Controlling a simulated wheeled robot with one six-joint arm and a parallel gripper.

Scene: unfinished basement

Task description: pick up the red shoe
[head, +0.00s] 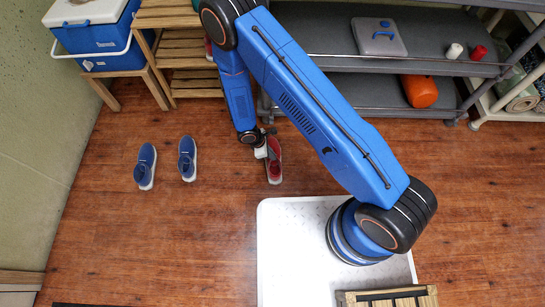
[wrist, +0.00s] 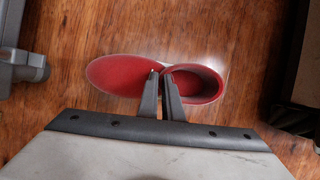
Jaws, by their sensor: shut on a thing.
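The red shoe (head: 274,168) is on or just above the wooden floor, below the shelving and right of a pair of blue shoes; I cannot tell whether it touches the floor. In the wrist view the red shoe (wrist: 120,73) lies crosswise, its closed end to the left and its opening to the right. My gripper (wrist: 161,78) is shut on the shoe near its middle, at the edge of the opening. In the head view my gripper (head: 267,147) is at the upper part of the shoe and partly hides it.
Two blue shoes (head: 187,159) (head: 146,166) stand on the floor to the left. A grey shelf (head: 330,40) behind holds a grey case, small rolls and an orange container (head: 419,91). A wooden slatted rack (head: 185,60) and blue cooler (head: 95,35) stand at the upper left. Floor between is clear.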

